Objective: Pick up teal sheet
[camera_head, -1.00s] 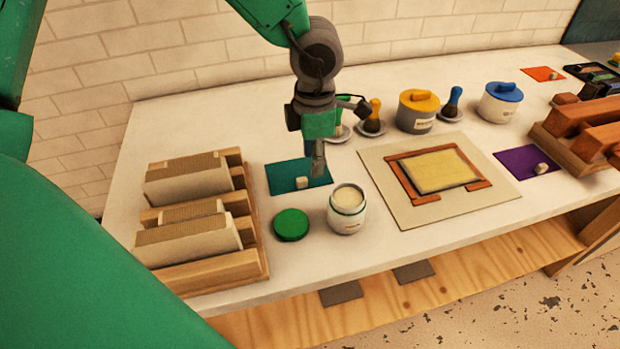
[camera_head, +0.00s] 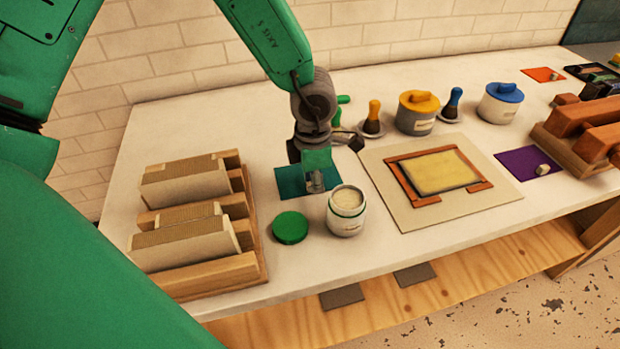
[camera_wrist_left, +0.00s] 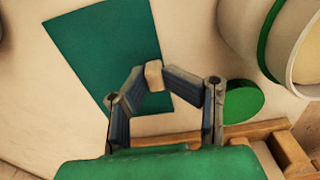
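The teal sheet (camera_head: 290,183) lies flat on the white table, left of the open white jar, with its right part hidden by my left gripper (camera_head: 316,187). In the left wrist view the teal sheet (camera_wrist_left: 105,45) fills the upper middle. A small cream block (camera_wrist_left: 153,76) sits on it near one edge. My left gripper (camera_wrist_left: 152,78) has its fingertips on either side of this block and looks shut on it. The block is hidden in the head view. The sheet looks to be on the table. My right gripper is not in view.
The open white jar (camera_head: 346,212) stands close to my left gripper, with its green lid (camera_head: 290,228) beside it. A wooden rack (camera_head: 258,245) is at left. A framed board (camera_head: 400,217), inked brushes, lidded pots and a purple sheet (camera_head: 520,166) lie to the right.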

